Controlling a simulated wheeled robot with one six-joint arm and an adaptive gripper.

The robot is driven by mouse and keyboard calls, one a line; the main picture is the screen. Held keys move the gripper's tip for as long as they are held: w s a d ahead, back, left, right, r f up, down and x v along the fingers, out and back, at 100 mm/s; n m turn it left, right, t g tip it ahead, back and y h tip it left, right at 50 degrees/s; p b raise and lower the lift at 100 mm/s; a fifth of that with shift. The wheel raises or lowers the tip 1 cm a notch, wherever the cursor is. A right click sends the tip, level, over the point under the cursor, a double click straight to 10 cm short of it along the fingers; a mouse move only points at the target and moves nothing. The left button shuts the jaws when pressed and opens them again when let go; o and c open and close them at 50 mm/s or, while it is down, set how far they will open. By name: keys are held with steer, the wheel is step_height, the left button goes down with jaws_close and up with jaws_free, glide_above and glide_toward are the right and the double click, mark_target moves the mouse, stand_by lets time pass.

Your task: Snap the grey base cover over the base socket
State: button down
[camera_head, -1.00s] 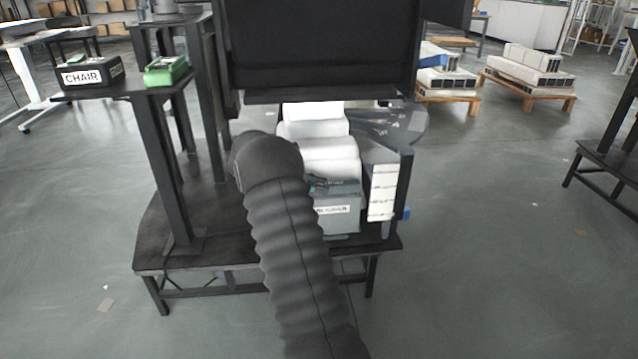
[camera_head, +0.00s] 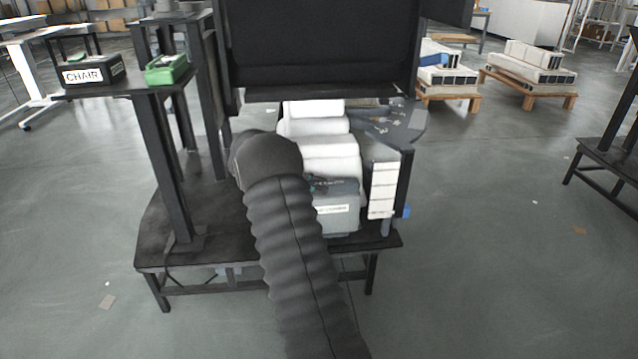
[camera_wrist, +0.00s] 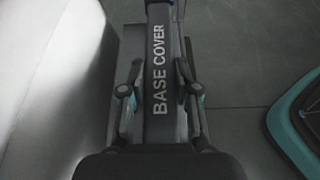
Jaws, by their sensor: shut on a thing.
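The grey base cover (camera_wrist: 160,45) shows in the wrist view as a long dark bar lettered BASE COVER, running up the middle of the picture. My gripper (camera_wrist: 160,95) is shut on it, with one finger along each side. In the head view my black sleeved arm reaches forward to the work table, and my gripper and the cover are hidden there. I cannot make out the base socket in either view.
A black panel (camera_head: 320,45) stands behind. A teal-edged dark object (camera_wrist: 290,130) lies right of my gripper. Open floor lies right of the table.

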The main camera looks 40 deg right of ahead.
steer(key=shift+f+p, duration=0.4)
steer(key=shift+p, duration=0.3)
stand_by(2.0)
steer(key=shift+c, duration=1.4)
jaws_free()
steer(key=shift+w+a+r, duration=0.1)
steer(key=shift+a, duration=0.05)
steer(key=p+v, duration=0.5)
steer(key=v, duration=0.3)
stand_by(0.5)
steer(key=shift+a, duration=0.15)
